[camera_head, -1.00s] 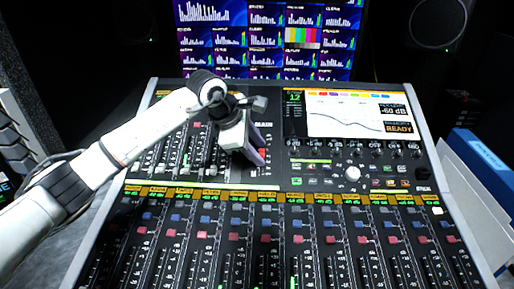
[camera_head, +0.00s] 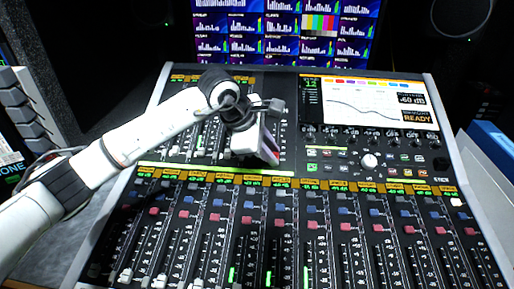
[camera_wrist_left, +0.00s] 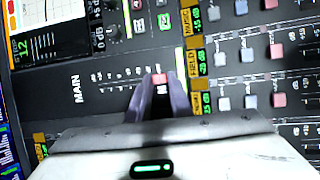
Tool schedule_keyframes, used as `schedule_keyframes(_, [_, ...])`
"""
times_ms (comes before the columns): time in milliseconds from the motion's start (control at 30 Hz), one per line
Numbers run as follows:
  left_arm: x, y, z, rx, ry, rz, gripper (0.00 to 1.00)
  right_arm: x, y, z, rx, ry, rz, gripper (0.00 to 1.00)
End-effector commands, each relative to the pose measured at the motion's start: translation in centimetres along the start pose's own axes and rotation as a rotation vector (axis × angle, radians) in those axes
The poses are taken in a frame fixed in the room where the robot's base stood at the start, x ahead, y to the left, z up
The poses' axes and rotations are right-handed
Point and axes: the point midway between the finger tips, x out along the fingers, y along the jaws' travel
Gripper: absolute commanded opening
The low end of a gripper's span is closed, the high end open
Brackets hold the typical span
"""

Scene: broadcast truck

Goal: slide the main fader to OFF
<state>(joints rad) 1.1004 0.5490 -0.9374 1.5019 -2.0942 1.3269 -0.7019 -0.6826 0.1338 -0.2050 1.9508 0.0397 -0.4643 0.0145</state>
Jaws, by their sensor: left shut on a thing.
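The main fader has a red cap, seen in the wrist view (camera_wrist_left: 160,78) near the lower end of its strip, by the row of yellow-labelled channels. The large MAIN label (camera_wrist_left: 77,90) is at the strip's other end. My left gripper (camera_head: 271,150) reaches down onto the console from the left. In the wrist view its two fingers (camera_wrist_left: 162,84) are closed around the red cap. In the head view the gripper body hides most of the fader strip. The OFF mark cannot be read. My right gripper is not in view.
The mixing console (camera_head: 436,105) fills the middle, with channel faders in front and a small display (camera_head: 362,100) at the back right. A monitor wall (camera_head: 285,30) stands behind it. Rows of knobs and buttons lie right of the gripper. A blue box (camera_head: 493,150) is at the right.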

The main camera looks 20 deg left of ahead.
Motion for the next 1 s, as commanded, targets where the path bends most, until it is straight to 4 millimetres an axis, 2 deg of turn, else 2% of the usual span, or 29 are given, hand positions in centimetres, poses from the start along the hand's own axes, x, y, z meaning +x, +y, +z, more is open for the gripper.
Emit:
schedule_keyframes(233, [0.2, -0.5, -0.1, 0.001, 0.007, -0.017, 0.0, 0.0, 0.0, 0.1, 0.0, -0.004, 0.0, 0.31])
schedule_keyframes(267, [0.2, -0.6, -0.1, 0.001, 0.007, -0.018, 0.22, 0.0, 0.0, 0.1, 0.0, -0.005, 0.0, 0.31])
schedule_keyframes(367, [0.2, -0.6, -0.1, 0.0, 0.007, -0.017, 0.38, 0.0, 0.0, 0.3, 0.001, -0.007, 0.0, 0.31])
schedule_keyframes(733, [-0.4, -0.3, -0.2, -0.001, 0.005, -0.009, 0.38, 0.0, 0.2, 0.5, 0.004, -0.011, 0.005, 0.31])
schedule_keyframes(867, [-2.3, -0.2, -0.2, 0.0, 0.006, -0.007, 0.38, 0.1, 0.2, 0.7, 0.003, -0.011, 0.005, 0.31])
schedule_keyframes(1000, [-5.1, -0.2, -0.2, 0.0, 0.005, -0.007, 0.38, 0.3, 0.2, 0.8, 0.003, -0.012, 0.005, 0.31])
